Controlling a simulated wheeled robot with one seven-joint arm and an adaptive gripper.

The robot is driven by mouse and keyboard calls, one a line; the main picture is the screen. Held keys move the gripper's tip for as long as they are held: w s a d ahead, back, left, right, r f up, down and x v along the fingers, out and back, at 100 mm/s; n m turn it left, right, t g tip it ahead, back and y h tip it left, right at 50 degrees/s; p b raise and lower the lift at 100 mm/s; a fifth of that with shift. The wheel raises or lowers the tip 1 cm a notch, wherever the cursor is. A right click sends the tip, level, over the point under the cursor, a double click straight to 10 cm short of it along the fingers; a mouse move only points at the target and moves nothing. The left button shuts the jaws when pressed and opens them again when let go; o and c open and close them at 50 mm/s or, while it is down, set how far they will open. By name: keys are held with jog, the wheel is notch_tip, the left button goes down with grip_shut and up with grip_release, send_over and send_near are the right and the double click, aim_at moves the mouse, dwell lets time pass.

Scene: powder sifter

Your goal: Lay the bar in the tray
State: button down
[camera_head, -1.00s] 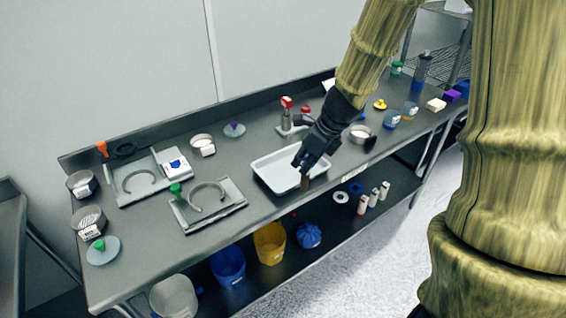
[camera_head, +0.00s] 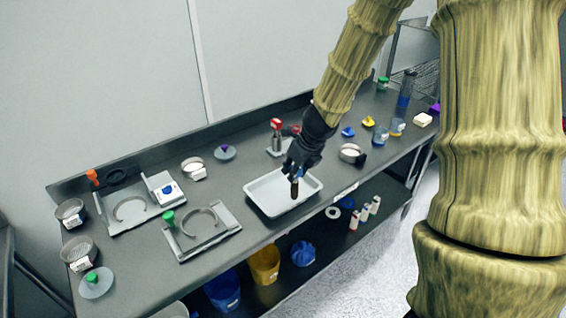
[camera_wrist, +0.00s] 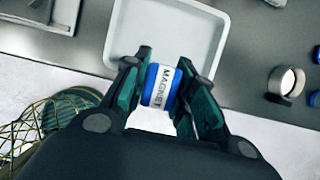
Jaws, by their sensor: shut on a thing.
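The bar shows in the wrist view as a blue cylinder with a white "MAGNET" label (camera_wrist: 161,86), held between the fingers of my gripper (camera_wrist: 160,92). In the head view my gripper (camera_head: 294,172) is over the white tray (camera_head: 262,205), with the bar's dark brown lower part (camera_head: 294,189) hanging upright below the fingers. The tray is empty and shallow, and it also shows in the wrist view (camera_wrist: 185,22) beyond the bar. I cannot tell whether the bar's lower end touches the tray floor.
A red-topped stand (camera_head: 277,138) is close behind the tray. A metal fixture with a green knob (camera_head: 205,232) lies to the left. The tray sits near the bench's front edge.

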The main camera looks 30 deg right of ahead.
jog(key=w+f+p, duration=0.2)
jog(key=w+f, duration=0.2)
jog(key=w, duration=0.4)
jog(key=shift+d+f+p, duration=0.15)
jog(key=shift+d+p, duration=0.25)
jog(key=shift+d, duration=0.05)
jog(key=shift+s+f, duration=0.1)
jog(key=shift+f, duration=0.05)
dwell(0.4)
jog(key=c, duration=1.2)
grip_release()
jog(key=shift+o, duration=0.2)
